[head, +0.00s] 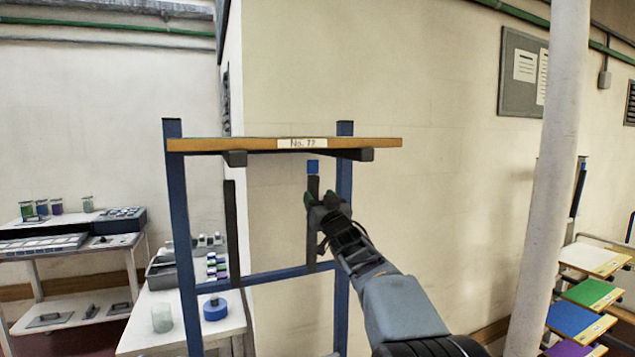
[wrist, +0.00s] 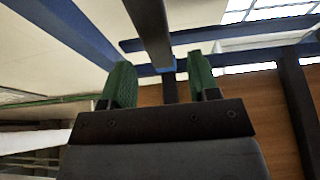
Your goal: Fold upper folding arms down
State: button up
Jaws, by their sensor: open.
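A blue upright frame (head: 178,230) carries a wooden board (head: 385,143) across its top, labelled "No. 77". Two dark bars stick out under the board, a left one (head: 235,158) and a right one (head: 360,155). Two dark folding arms hang upright below, a left one (head: 232,235) and a right one (head: 313,250) with a blue tip (head: 313,167). My gripper (head: 322,197) is at the upper part of the right arm. In the wrist view its green fingers (wrist: 162,82) are apart, with a dark bar (wrist: 150,28) and blue tip between them; contact cannot be told.
A white table (head: 180,318) with a blue roll (head: 215,309), a jar (head: 162,317) and a grey bin stands at left. A thick white pole (head: 550,180) stands at right, near coloured boards (head: 590,293) on a rack. The wall lies close behind the frame.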

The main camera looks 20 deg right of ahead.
aim_at(315, 191)
jog(key=shift+p+x, duration=1)
jog(key=shift+x, duration=1.75)
jog(key=shift+c, duration=0.2)
